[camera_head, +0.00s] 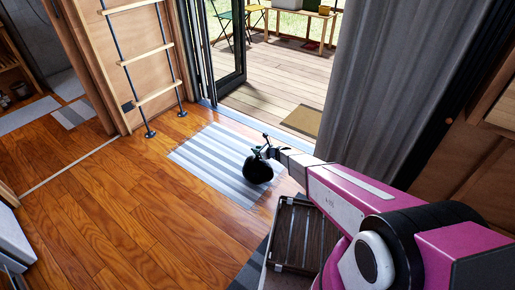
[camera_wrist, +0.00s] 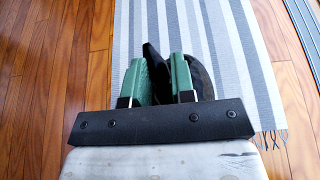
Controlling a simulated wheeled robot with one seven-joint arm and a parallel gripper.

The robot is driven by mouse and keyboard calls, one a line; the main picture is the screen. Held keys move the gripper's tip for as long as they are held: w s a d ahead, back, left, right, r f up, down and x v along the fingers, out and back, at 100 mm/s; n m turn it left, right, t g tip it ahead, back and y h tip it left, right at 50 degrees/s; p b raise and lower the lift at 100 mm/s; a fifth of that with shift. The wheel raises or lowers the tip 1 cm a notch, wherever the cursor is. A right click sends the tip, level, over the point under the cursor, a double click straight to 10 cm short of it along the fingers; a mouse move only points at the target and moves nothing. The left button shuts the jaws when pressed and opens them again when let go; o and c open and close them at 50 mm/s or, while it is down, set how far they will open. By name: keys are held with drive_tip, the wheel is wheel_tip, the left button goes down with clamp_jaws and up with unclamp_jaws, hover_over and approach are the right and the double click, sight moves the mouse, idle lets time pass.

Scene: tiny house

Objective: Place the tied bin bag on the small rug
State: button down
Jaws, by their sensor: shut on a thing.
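The tied bin bag (camera_head: 257,170) is black and rounded with a knotted top. It hangs from or sits under my gripper (camera_head: 265,150), over the small rug in the head view. In the wrist view the bag (camera_wrist: 198,75) shows behind the green fingers of my gripper (camera_wrist: 163,78), which are shut on its neck. The small rug (camera_head: 205,155) is striped grey and white and lies flat on the wood floor by the open door. It also fills the middle of the wrist view (camera_wrist: 225,25). I cannot tell whether the bag touches the rug.
A dark slatted crate (camera_head: 297,235) stands near my arm. A ladder (camera_head: 145,60) stands on the left. A grey curtain (camera_head: 365,90) hangs to the right. Outside the door are a deck and a brown doormat (camera_head: 302,121). The floor (camera_head: 120,210) left of the rug is clear.

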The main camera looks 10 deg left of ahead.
drive_tip(key=c, duration=0.9)
unclamp_jaws()
drive_tip(key=shift+f, duration=0.2)
drive_tip(key=shift+c, duration=0.2)
drive_tip(key=s+d+r+n+g+h, duration=0.1)
drive_tip(key=s+d+r+n+h, duration=0.3)
drive_tip(key=d, duration=1)
drive_tip(key=s+d+r+n+g+h, duration=0.2)
drive_tip(key=s+d+r+n+h, duration=0.2)
drive_tip(key=s+d+r+n, duration=0.7)
drive_tip(key=s+d+r+n+g+h, duration=0.2)
drive_tip(key=s+d+r+n+h, duration=0.2)
drive_tip(key=d+r, duration=0.9)
drive_tip(key=s+d+n, duration=0.3)
drive_tip(key=s+d, duration=0.2)
drive_tip(key=shift+s+d+r, duration=0.15)
drive_tip(key=shift+d+r, duration=0.05)
drive_tip(key=shift+d, duration=0.1)
